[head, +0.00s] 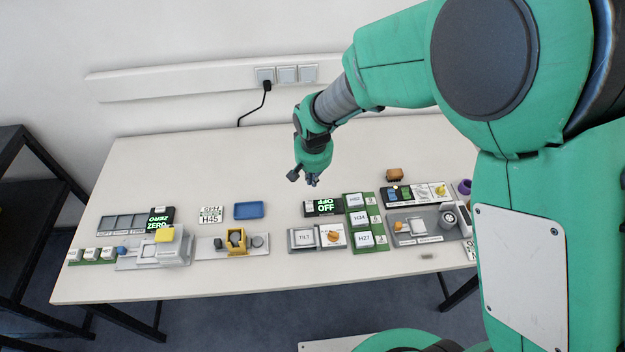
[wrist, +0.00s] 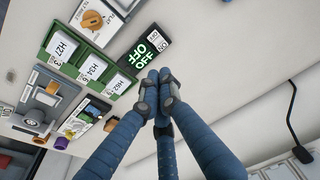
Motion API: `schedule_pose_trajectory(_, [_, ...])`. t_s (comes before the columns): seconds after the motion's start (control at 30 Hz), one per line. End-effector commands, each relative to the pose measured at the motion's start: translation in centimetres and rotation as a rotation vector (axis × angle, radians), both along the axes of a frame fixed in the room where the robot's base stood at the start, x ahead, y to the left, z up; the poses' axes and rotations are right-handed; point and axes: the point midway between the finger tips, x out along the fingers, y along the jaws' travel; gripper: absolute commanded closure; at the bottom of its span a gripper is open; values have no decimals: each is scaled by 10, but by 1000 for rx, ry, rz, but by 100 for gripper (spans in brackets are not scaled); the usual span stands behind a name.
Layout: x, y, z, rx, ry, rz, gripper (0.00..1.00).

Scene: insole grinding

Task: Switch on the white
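A colour-coded switch panel (head: 415,194) lies at the right of the table, with blue, green, white and yellow sections. Its white section (head: 421,191) is between the green and yellow ones; its switch position is too small to read. The panel also shows at lower left in the wrist view (wrist: 78,122). My gripper (head: 304,180) hangs above the table, left of and behind the panel, clear of it. In the wrist view its blue fingers (wrist: 158,82) come together at the tips with nothing visible between them.
A black display (head: 323,207) reading OFF lies near my gripper, beside a green rack (head: 375,205) of H-numbered cards. An orange knob (head: 333,236) sits on a white plate. A blue tray (head: 249,211) lies farther left. The table's back middle is clear.

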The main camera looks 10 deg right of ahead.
Motion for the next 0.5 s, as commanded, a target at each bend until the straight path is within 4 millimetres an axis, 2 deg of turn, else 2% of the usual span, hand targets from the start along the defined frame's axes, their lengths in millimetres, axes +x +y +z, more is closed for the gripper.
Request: schedule_pose_trajectory(0.5, [13, 0, -80, 0, 1, -1, 100])
